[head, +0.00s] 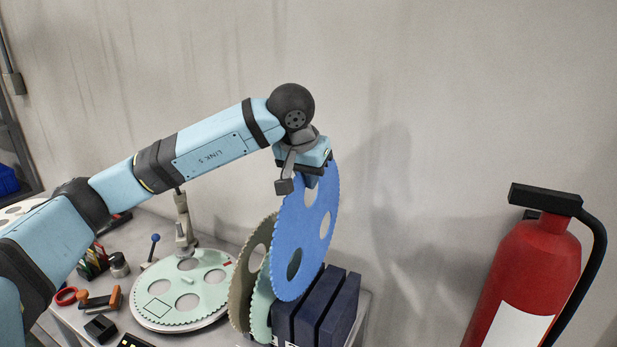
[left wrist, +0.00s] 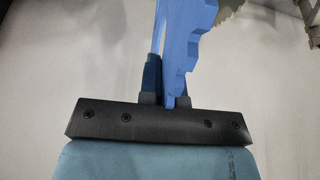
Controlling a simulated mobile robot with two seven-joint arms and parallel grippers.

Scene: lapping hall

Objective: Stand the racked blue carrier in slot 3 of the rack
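The blue carrier (head: 303,238) is a large toothed disc with round holes. It stands on edge, slightly tilted, over the left part of the dark blue rack (head: 342,310). My left gripper (head: 314,180) is shut on its top edge, with the arm reaching in from the left. In the left wrist view the blue carrier (left wrist: 188,40) sits between the two fingers (left wrist: 168,84). I cannot tell whether its lower edge is in a slot or just in front of the rack. Slot numbers are not readable. My right gripper is not in view.
A grey-brown carrier (head: 244,281) and a pale green carrier (head: 261,308) stand close left of the blue one. Another pale green carrier (head: 204,303) lies flat on a round plate. Tools clutter the bench's left. A red fire extinguisher (head: 527,270) stands at right.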

